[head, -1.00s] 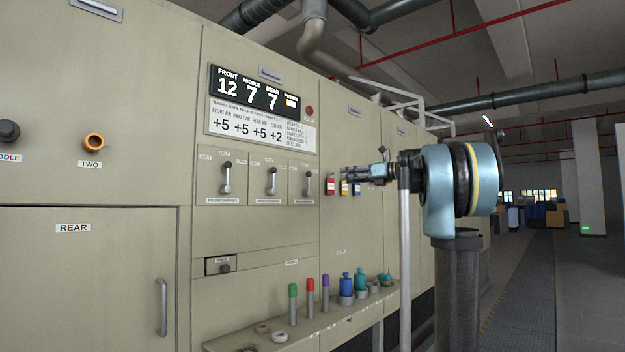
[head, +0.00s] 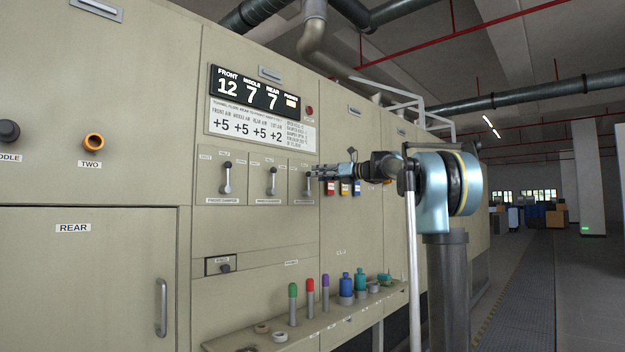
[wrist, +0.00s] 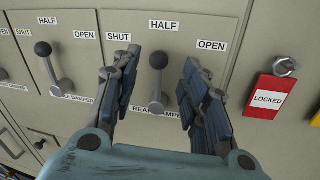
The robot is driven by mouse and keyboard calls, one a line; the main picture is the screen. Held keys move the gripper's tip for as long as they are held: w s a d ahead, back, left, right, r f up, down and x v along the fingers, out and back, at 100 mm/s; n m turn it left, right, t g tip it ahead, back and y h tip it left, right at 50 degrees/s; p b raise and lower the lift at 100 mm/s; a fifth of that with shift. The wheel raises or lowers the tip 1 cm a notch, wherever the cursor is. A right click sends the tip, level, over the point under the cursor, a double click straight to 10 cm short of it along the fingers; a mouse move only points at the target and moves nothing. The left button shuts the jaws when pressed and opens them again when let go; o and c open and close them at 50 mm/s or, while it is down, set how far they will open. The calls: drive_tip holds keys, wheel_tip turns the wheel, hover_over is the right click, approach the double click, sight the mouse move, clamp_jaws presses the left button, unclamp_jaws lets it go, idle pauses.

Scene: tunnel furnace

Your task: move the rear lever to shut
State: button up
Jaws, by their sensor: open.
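The rear lever (wrist: 157,82) has a dark ball knob and a grey stem. It stands about upright in the wrist view, its knob below the HALF label (wrist: 163,26). The SHUT label (wrist: 118,37) is up and left of the knob, the OPEN label (wrist: 211,45) up and right. My gripper (wrist: 159,58) is open, with one finger on each side of the lever and gaps between them. The rear damper label (wrist: 142,110) is partly hidden by the fingers. In the head view my gripper (head: 316,172) is at the rear lever's panel and partly covers the lever.
The middle damper lever (wrist: 52,68) is left of my fingers. A red LOCKED tag (wrist: 269,97) hangs to the right. Below in the head view is a ledge (head: 345,325) with coloured handles and bottles. The display (head: 257,88) is above the levers.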

drive_tip(key=x, duration=0.4)
drive_tip(key=shift+w+a, duration=0.1)
drive_tip(key=shift+a, duration=0.05)
